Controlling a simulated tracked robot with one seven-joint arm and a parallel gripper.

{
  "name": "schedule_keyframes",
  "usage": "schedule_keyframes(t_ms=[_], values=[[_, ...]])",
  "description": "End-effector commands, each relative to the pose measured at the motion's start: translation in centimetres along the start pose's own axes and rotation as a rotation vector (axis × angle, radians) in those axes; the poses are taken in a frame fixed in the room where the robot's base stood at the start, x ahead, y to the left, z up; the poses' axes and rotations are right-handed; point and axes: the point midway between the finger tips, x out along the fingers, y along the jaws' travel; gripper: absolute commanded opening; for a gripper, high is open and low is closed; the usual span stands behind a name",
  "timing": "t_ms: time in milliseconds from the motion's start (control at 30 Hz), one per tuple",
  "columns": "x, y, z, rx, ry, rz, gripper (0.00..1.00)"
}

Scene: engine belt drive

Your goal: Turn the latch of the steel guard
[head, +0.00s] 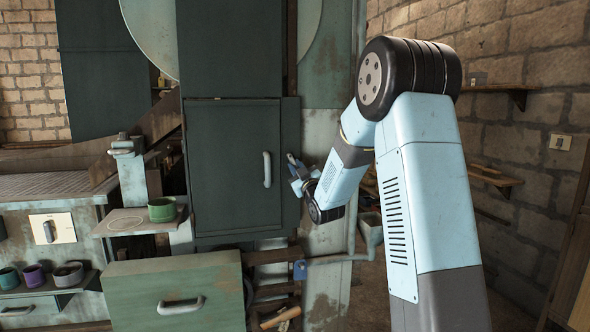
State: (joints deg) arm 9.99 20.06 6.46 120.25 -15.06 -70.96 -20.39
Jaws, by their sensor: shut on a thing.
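The steel guard appears to be the dark green panel door (225,165) in the middle of the head view, with a pale upright handle (267,169). It looks closed against its frame. My gripper (294,170) is at the right edge of this door, right of the handle and apart from it. It is shut on a small part there, most likely the latch. The fingers and wrist cover most of that part, so its shape and angle cannot be made out.
A green drawer front (180,298) with a handle juts out below the guard. A green cup (162,209) stands on a small shelf at left. A blue bracket with a pipe (320,262) lies below my wrist. Wall shelves (495,178) are at right.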

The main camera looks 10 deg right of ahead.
Motion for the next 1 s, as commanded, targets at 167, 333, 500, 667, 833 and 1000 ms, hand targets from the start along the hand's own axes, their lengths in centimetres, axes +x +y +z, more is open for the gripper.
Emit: schedule_keyframes(t_ms=[167, 333, 500, 667, 833, 1000], values=[[-0.15, -0.41, 0.35, 0.146, -0.009, 0.056, 0.00], [-0.10, -0.51, 0.30, 0.265, -0.009, 0.106, 0.00], [-0.06, -0.61, 0.20, 0.353, -0.008, 0.142, 0.00], [-0.04, -0.62, 0.16, 0.406, -0.007, 0.165, 0.00], [-0.03, -0.59, 0.14, 0.434, -0.007, 0.178, 0.00], [0.00, -0.58, 0.11, 0.442, -0.006, 0.181, 0.00]])
